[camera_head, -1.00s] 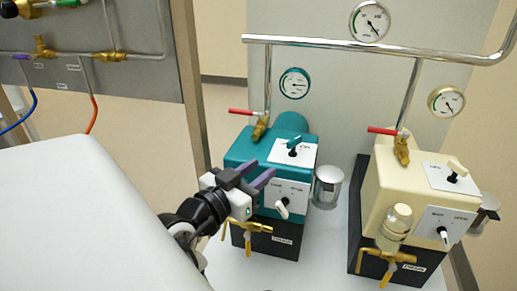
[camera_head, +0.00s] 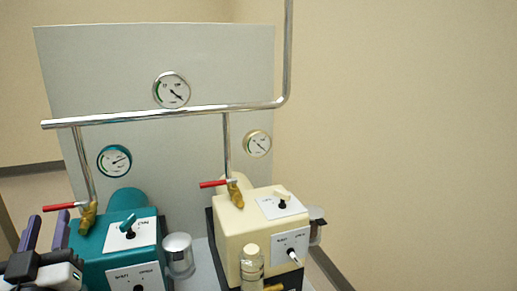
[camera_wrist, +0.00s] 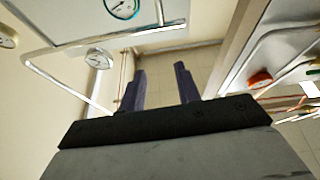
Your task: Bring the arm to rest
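My gripper (camera_head: 45,234) is at the lower left of the head view, in front of the teal pump unit's left side. Its two purple-grey fingers point up and stand apart. In the wrist view the fingers (camera_wrist: 160,90) are also apart, with only floor and wall seen between them. Nothing is held. Most of my arm is outside the head view.
A teal unit (camera_head: 92,246) and a cream unit (camera_head: 237,222) stand side by side, with red-handled valves (camera_head: 65,206) and a metal pipe (camera_head: 165,115) above. A grey panel (camera_head: 100,65) is behind. Bare wall fills the right.

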